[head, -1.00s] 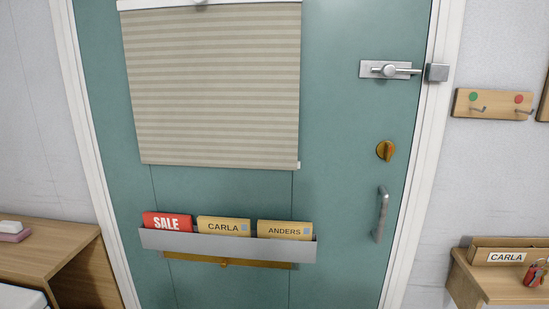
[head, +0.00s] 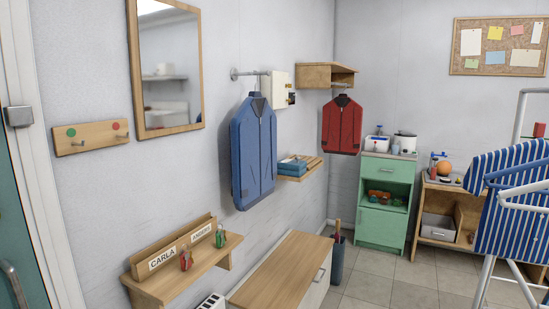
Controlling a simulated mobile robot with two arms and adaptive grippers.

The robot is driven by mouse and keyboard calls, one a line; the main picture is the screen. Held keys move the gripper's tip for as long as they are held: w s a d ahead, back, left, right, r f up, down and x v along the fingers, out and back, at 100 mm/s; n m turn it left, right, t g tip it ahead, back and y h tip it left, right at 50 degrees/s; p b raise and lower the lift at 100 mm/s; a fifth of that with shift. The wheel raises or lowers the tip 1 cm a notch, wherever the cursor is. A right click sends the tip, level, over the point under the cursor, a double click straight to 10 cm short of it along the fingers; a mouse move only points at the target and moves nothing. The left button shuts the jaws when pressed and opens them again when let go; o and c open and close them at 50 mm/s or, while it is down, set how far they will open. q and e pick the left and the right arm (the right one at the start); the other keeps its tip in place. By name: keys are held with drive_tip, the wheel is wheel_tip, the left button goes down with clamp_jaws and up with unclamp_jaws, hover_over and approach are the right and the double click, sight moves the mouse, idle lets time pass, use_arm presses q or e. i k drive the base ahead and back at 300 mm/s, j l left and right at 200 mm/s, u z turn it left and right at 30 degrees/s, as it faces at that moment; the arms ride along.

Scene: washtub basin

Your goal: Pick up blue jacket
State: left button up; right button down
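The blue jacket (head: 253,155) hangs on the left wall in the head view, near the middle of the picture. Its hanger is on a short metal wall rod (head: 245,73). It hangs upright and free of any gripper, above and behind a low wooden bench (head: 285,268). Neither of my grippers shows in the head view.
A red jacket (head: 342,126) hangs under a wooden wall shelf (head: 325,74) farther back. A name shelf (head: 190,266) with keys juts out at the lower left. A green cabinet (head: 385,203) stands in the corner. A striped cloth (head: 510,195) hangs on a rack at right. Tiled floor is open between.

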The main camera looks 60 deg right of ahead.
sight(253, 126)
drive_tip(key=z, duration=1.85)
drive_tip(key=i+l+u, duration=0.3)
drive_tip(key=i+l, duration=0.2)
drive_tip(key=i, duration=0.2)
drive_tip(key=i+l+u, duration=0.25)
drive_tip(key=i+l, duration=0.35)
drive_tip(key=i+l+u, duration=0.3)
drive_tip(key=i+l, duration=0.25)
drive_tip(key=l, duration=0.25)
